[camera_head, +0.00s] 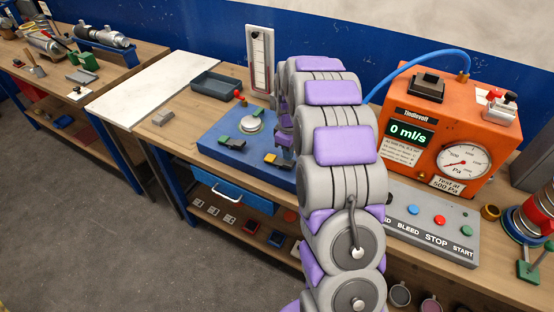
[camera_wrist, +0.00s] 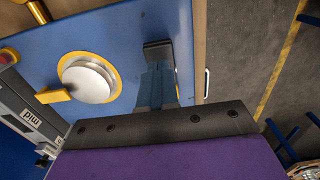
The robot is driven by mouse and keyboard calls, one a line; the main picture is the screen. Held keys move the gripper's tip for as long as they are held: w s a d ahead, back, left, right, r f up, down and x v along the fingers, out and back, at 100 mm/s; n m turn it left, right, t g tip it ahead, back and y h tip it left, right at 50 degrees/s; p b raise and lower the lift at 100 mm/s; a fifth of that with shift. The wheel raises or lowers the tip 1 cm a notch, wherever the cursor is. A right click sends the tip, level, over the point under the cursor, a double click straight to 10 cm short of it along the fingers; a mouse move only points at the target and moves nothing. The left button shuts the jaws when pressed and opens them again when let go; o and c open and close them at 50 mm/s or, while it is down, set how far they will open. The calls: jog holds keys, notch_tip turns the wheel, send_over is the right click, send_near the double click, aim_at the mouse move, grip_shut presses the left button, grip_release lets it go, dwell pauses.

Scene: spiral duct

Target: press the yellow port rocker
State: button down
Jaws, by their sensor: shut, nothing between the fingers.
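The blue panel (camera_head: 212,138) lies on the workbench, left of my arm. Near its front right corner is a yellow rocker (camera_head: 270,158) with a dark part beside it.
In the wrist view, a silver disc (camera_wrist: 88,80) with a yellow rim stands left of the fingers. An upright gauge (camera_head: 260,60) and a grey tray (camera_head: 217,85) stand behind the panel. The orange meter box (camera_head: 430,110) and button console (camera_head: 437,222) are right of my arm.

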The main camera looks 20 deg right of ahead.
jog(key=shift+a, duration=0.2)
jog(key=shift+d, duration=0.1)
jog(key=shift+d+f, duration=0.15)
jog(key=shift+d, duration=0.15)
jog(key=shift+a+f, duration=0.25)
jog(key=shift+d+f, duration=0.1)
jog(key=shift+f, duration=0.6)
dwell(0.4)
jog(key=shift+r, duration=0.1)
jog(key=shift+r+p, duration=1.35)
jog(key=shift+r, duration=2.15)
